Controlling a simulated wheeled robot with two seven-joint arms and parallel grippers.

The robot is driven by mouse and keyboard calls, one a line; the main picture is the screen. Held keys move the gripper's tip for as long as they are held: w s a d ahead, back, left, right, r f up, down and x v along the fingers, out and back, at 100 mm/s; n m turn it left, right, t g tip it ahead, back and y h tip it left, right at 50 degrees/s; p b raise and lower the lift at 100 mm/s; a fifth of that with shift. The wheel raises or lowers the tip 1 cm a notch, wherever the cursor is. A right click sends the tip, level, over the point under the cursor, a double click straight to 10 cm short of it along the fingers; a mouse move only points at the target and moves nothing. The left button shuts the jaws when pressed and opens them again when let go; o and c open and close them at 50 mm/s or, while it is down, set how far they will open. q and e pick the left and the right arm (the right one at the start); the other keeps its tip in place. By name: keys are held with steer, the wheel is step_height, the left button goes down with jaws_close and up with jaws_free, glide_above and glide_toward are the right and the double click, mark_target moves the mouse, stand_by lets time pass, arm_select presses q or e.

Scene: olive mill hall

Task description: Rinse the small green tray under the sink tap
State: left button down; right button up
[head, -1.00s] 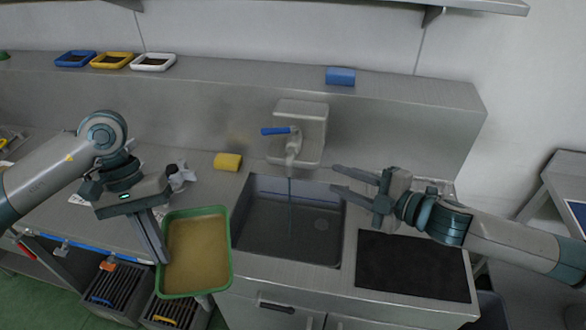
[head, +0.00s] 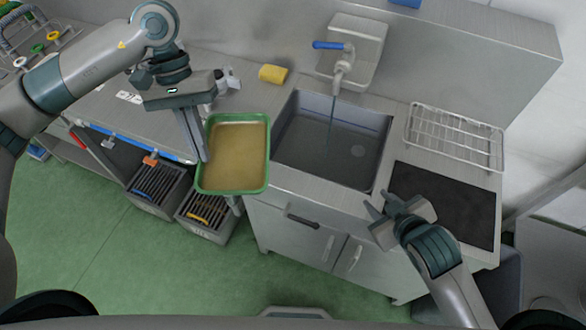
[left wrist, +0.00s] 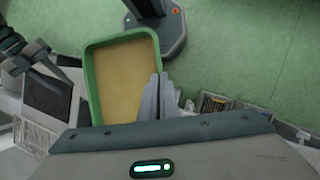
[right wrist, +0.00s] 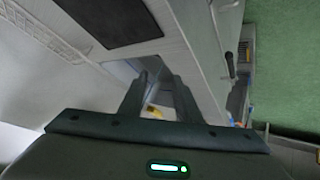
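The small green tray (head: 267,160) has a yellow-brown coating over its inside. It is held out in front of the counter, just left of the sink (head: 290,140), not under the tap. My left gripper (head: 197,142) is shut on its left rim; the left wrist view shows the fingers together at the rim of the tray (left wrist: 92,85). The tap (head: 342,68) has a blue lever, and a thin stream runs from it into the sink. My right gripper (head: 378,207) is open and empty, in front of the black mat; its spread fingers show in the right wrist view (right wrist: 160,95).
A yellow sponge (head: 273,74) lies on the counter behind the sink's left side. A wire rack (head: 455,137) and a black mat (head: 445,205) are right of the sink. Crates (head: 160,190) stand below the counter at left. The sink basin holds no objects.

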steer(key=s+d+f+m+g+h, duration=0.1)
steer(key=s+d+f+m+g, duration=0.15)
steer(key=s+f, duration=0.4)
steer(key=s+d+f+m+g+h, duration=0.1)
steer(key=s+f+m+g, duration=0.25)
steer(key=s, duration=0.55)
steer(key=s+f+n+b, duration=0.1)
steer(key=s+f+b, duration=0.15)
steer(key=f, duration=1.45)
steer(key=s+f+b, duration=0.2)
steer(key=f+b, duration=0.1)
steer(key=f, duration=1.4)
steer(key=s+d+f+g+b, duration=0.2)
steer(key=s+d+f+b, duration=0.1)
steer(key=s+f, duration=1.3)
step_height(320, 180, down, 2)
steer(key=shift+s+f+b, duration=0.1)
steer(key=shift+s+b, duration=0.2)
steer(key=shift+s, duration=0.1)
